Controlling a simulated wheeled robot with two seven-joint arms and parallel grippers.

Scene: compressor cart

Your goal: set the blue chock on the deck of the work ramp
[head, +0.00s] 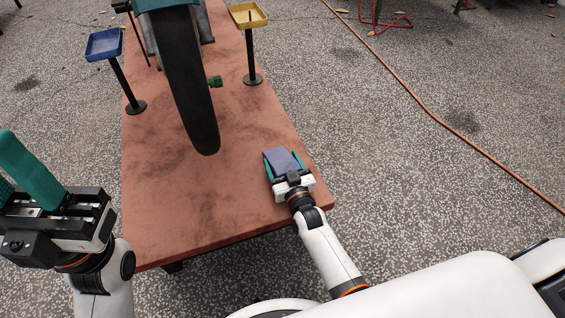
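The blue chock (281,158) is between the teal fingers of my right gripper (284,163), over the front right part of the reddish-brown ramp deck (215,205). A finger shows along each side of the chock, and the gripper looks shut on it. I cannot tell whether the chock's underside touches the deck; the gripper hides its near end. My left gripper (20,178) is at the left edge, off the deck's left side. Its teal fingers look apart, with nothing seen between them; one is partly cut off by the picture edge.
A dark wheel (190,95) stands on the deck's middle. A blue tray (104,44) and a yellow tray (247,15) stand on posts, with a green fitting (215,82) between. An orange hose (430,112) crosses the speckled floor at right. The front deck is clear.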

